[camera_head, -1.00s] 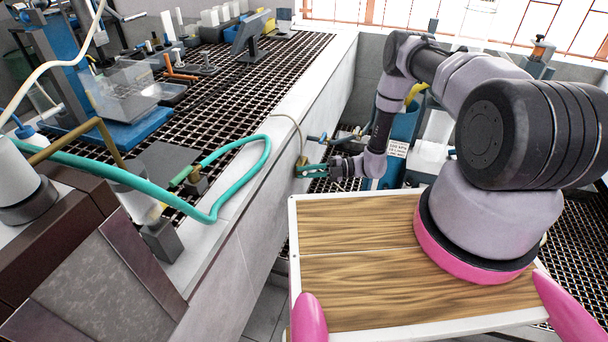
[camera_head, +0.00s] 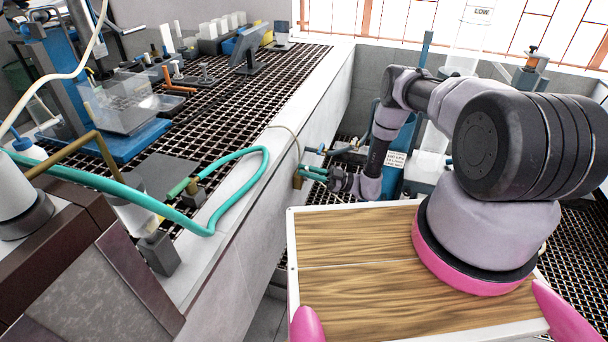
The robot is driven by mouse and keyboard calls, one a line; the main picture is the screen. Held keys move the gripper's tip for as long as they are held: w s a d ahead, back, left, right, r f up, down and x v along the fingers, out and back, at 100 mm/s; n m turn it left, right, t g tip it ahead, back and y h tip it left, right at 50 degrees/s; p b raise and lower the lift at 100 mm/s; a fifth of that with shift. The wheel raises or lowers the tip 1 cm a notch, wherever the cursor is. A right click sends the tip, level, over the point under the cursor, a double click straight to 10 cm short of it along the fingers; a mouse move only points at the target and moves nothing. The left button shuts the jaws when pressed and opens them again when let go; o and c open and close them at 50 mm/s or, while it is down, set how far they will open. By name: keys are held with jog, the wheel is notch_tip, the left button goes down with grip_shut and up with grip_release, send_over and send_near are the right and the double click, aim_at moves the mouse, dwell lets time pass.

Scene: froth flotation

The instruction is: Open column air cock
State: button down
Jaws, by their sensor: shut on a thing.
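My gripper (camera_head: 304,171), with teal fingers, reaches left to the side wall of the white bench. Its tips meet a small brass fitting (camera_head: 298,182), which looks like the air cock. A thin cream hose (camera_head: 297,137) runs from there up over the bench edge. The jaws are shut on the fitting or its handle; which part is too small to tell. The cock's lever and its angle cannot be made out. My forearm stretches from the right, in front of the blue column stand (camera_head: 390,178).
A blue-handled valve and pipe (camera_head: 343,149) sit just behind my gripper. A labelled plate (camera_head: 396,160) is close beside my arm. A teal hose (camera_head: 262,170) loops over the bench edge at left. Grating floor (camera_head: 350,190) lies below.

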jog(key=shift+w+d+r+m+t, duration=0.15)
jog(key=shift+w+m+t, duration=0.35)
jog(key=shift+m, duration=0.6)
jog(key=shift+w+d+m+t, duration=0.15)
jog(key=shift+m+t, duration=0.55)
jog(key=shift+m, duration=0.4)
jog(key=shift+w+m+y, duration=0.1)
jog(key=shift+m+y, duration=0.2)
jog(key=c, duration=0.9)
grip_release()
jog(key=shift+o, duration=0.2)
jog(key=v, duration=1)
jog(key=shift+d, duration=0.35)
